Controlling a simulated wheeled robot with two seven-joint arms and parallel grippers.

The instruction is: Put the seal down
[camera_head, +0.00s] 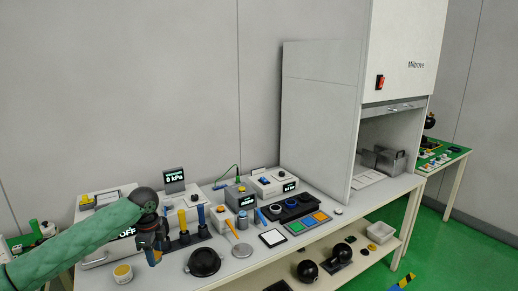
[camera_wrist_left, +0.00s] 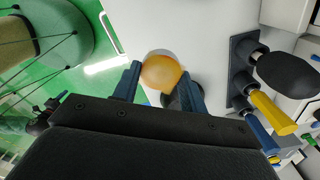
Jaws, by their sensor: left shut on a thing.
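My left gripper (camera_head: 153,256) hangs above the left end of the bench, fingers down. It is shut on a small orange piece, which I take to be the seal (camera_wrist_left: 161,73). In the left wrist view the seal sits between the two blue fingertips. A pale round shape shows just behind it, and I cannot tell the gap between them. My right gripper is not in view.
A black round pan (camera_head: 204,262) stands right of the gripper. A black rack (camera_head: 184,240) with yellow and blue handles is behind it. Instruments with displays (camera_head: 239,195) line the back. A white fume hood (camera_head: 387,130) rises at the right.

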